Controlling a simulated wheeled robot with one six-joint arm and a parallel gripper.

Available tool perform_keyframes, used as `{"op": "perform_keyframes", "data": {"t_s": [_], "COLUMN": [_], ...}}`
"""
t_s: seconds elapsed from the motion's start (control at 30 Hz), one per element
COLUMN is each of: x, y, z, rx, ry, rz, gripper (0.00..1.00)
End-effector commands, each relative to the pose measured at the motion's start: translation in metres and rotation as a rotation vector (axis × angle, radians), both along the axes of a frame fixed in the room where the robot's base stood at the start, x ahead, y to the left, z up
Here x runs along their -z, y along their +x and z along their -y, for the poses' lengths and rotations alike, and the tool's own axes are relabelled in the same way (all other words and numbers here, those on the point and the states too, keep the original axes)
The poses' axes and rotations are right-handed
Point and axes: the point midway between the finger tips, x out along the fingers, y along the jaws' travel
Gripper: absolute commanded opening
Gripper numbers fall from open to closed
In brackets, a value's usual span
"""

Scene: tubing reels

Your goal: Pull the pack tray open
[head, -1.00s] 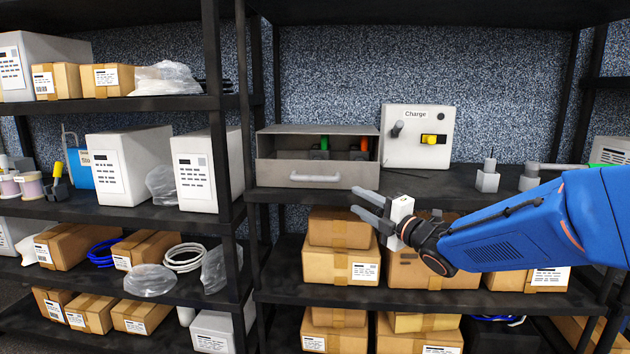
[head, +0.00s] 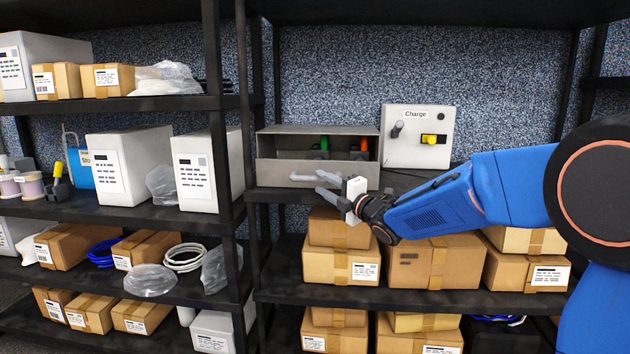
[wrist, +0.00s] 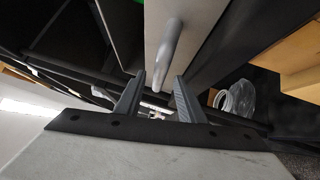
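The pack tray (head: 272,176) is a grey drawer-like box on the shelf in the head view, with a pale bar handle (head: 303,178) on its front. Green and orange items show inside it. In the wrist view the tray front (wrist: 197,25) and its handle (wrist: 167,55) lie ahead of the fingers. My gripper (head: 322,186) is at the right part of the handle in the head view. In the wrist view its two fingers (wrist: 158,97) are apart, with the near end of the handle between or just ahead of their tips. I cannot tell whether they touch it.
A white Charge panel (head: 418,138) with a yellow switch stands right of the tray. Cardboard boxes (head: 341,265) fill the shelf below my gripper. A black shelf upright (head: 246,130) stands close left of the tray.

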Motion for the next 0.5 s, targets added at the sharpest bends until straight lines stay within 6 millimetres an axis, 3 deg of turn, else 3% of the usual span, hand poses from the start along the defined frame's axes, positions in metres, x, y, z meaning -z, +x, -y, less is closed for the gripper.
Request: {"op": "perform_keyframes", "data": {"t_s": [0.2, 0.5], "x": [-0.004, -0.006], "y": [0.022, 0.031], "z": [-0.021, -0.03], "rx": [-0.001, -0.001], "ry": [0.0, 0.0], "rz": [0.0, 0.0], "gripper": [0.36, 0.36]}}
